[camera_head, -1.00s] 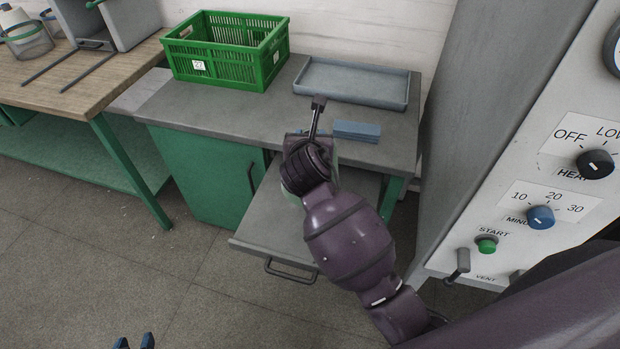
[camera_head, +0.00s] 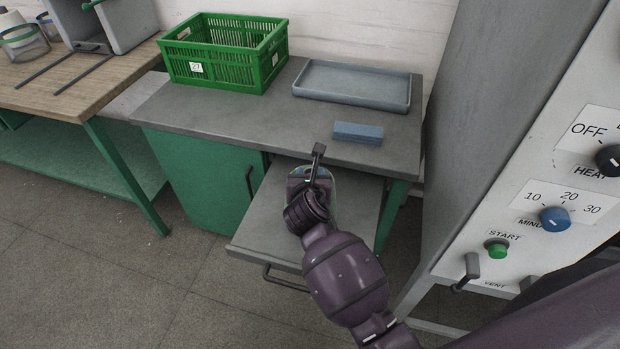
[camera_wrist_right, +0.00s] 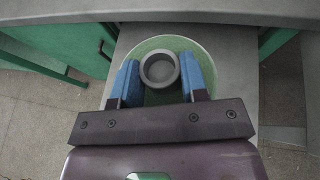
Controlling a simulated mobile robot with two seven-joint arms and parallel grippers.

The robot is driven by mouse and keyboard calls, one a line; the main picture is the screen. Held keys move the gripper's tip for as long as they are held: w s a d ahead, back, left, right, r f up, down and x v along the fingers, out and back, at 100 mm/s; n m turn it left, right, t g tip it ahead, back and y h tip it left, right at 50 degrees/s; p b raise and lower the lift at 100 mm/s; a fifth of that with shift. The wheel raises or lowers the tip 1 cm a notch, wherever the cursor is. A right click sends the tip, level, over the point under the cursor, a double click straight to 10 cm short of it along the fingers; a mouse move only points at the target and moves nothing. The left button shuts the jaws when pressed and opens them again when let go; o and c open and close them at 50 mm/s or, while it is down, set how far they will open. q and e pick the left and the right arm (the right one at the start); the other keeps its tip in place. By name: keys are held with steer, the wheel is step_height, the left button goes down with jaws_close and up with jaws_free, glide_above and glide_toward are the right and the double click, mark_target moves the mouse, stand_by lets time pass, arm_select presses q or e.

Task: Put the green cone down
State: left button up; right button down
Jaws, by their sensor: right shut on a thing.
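My right gripper (camera_head: 311,182) points down over the pulled-out grey shelf (camera_head: 262,212) below the bench top. It is shut on the green cone. In the head view only a pale green edge of the cone (camera_head: 333,190) shows beside the gripper. In the right wrist view, blue finger pads (camera_wrist_right: 162,80) grip either side of the cone's grey ring-shaped top, with its wide pale green body (camera_wrist_right: 150,44) below. The shelf lies beneath it; I cannot tell whether the cone's base touches it. My left gripper is not in view.
A green crate (camera_head: 222,72) and a grey tray (camera_head: 350,96) stand on the bench (camera_head: 240,125), with a blue block (camera_head: 358,132) near its front edge. A control panel (camera_head: 560,170) stands at right. The shelf's left part is clear.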

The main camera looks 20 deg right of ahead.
steer(key=shift+f, duration=0.1)
stand_by(0.3)
steer(key=c, duration=0.6)
jaws_free()
steer(key=shift+f, duration=0.15)
steer(key=shift+c, duration=0.2)
